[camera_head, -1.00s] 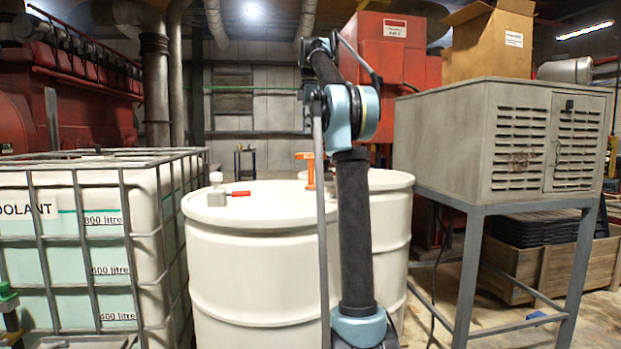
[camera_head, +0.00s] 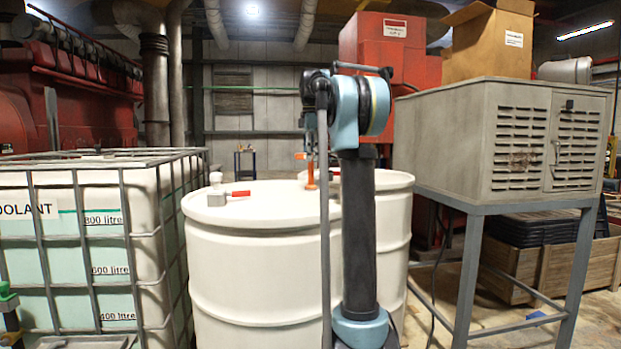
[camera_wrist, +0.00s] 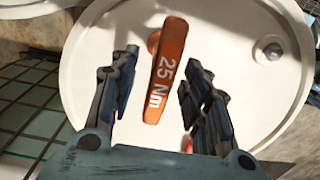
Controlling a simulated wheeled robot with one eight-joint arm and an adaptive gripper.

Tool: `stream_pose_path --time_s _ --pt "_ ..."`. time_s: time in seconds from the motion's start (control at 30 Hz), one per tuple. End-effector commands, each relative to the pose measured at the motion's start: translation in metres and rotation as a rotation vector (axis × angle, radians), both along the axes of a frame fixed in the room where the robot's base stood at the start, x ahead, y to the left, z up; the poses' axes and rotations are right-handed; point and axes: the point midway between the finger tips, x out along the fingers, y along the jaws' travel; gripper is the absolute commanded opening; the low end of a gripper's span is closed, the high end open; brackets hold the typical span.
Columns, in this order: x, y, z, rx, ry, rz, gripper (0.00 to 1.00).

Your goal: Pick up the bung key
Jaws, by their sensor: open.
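The bung key is an orange T-shaped tool (camera_wrist: 165,70) marked "25 Nm", standing on a white drum lid in the wrist view. In the head view its orange stem (camera_head: 310,175) shows above the drums, partly hidden by my arm. My gripper (camera_wrist: 160,75) is open and empty, with one finger on each side of the key's orange handle. Gaps show between the handle and both fingers. I cannot tell how far the fingers are above the lid.
The front white drum (camera_head: 255,255) carries a tap with a red handle (camera_head: 238,193). A caged coolant tank (camera_head: 60,205) stands to the left. A grey louvred cabinet (camera_head: 465,140) on legs stands to the right. A bung cap (camera_wrist: 273,52) sits on the lid.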

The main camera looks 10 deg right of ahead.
Motion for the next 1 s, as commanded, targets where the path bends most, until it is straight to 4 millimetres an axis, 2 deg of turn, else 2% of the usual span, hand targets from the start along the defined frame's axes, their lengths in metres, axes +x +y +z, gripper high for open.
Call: stream_pose_path --time_s 0.3,0.33,0.5,0.53,0.87,1.0 --pt "-0.0001 -0.0002 -0.0057 0.000 0.000 0.000 0.43" --pt "-0.0001 -0.0002 -0.0056 0.000 0.000 0.000 0.41" --pt "0.0000 -0.0016 -0.0055 0.000 0.000 -0.002 0.03" --pt "0.0000 -0.0016 -0.0055 0.000 0.000 -0.002 0.00" --pt "-0.0002 -0.0014 -0.0042 0.000 0.000 -0.002 0.00" --pt "0.0001 -0.0014 0.0041 0.000 0.000 -0.002 0.00"
